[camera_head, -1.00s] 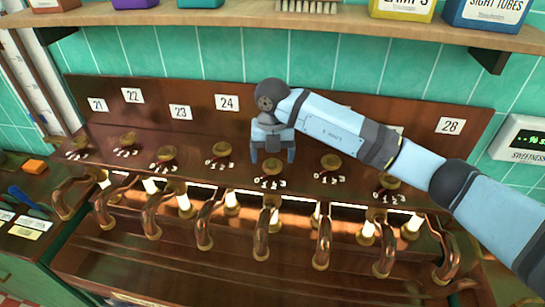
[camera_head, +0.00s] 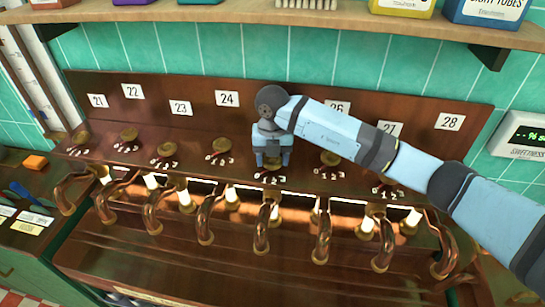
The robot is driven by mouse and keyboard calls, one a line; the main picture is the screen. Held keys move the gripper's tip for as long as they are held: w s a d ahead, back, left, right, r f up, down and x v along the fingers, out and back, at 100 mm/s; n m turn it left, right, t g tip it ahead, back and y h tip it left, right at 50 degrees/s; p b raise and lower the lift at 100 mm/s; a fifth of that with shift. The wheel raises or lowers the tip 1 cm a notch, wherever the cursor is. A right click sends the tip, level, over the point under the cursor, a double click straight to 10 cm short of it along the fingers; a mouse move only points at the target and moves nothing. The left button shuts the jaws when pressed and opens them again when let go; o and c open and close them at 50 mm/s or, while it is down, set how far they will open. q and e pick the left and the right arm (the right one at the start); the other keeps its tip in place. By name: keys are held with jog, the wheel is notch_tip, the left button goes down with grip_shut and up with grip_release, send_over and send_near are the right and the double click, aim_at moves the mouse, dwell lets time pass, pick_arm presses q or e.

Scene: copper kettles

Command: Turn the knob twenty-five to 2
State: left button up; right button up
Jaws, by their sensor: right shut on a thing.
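A row of brass knobs with small white dial numbers runs along the dark wooden panel. The fifth knob from the left (camera_head: 271,165) is between the fingers of my right gripper (camera_head: 271,161), which is shut on it from above. Its own number plate is hidden behind my wrist; it stands between the plates 24 (camera_head: 227,99) and 26 (camera_head: 338,107). Dial numbers show below the fingers, but I cannot tell which one the knob points at. My left gripper is not in view.
Neighbouring knobs stand close on the left (camera_head: 221,146) and right (camera_head: 330,158). Curved copper spouts (camera_head: 262,225) stick out below the panel. A shelf with boxes (camera_head: 300,18) hangs above. A display box (camera_head: 520,135) is on the right wall.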

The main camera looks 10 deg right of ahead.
jog(key=shift+f+n+b, duration=0.15)
jog(key=shift+n+b, duration=0.75)
jog(key=shift+b, duration=0.2)
jog(key=n+b, duration=0.2)
jog(key=b, duration=0.1)
jog(key=shift+f+n, duration=0.1)
jog(key=shift+n, duration=0.2)
jog(key=n+b, duration=0.4)
jog(key=shift+r+n+b, duration=0.2)
jog(key=shift+n+b, duration=0.75)
jog(key=shift+n, duration=0.15)
jog(key=shift+n+b, duration=0.3)
jog(key=shift+n, duration=0.1)
jog(key=shift+r, duration=0.1)
jog(key=shift+n, duration=0.3)
jog(key=o, duration=0.9)
jog(key=shift+r, duration=0.1)
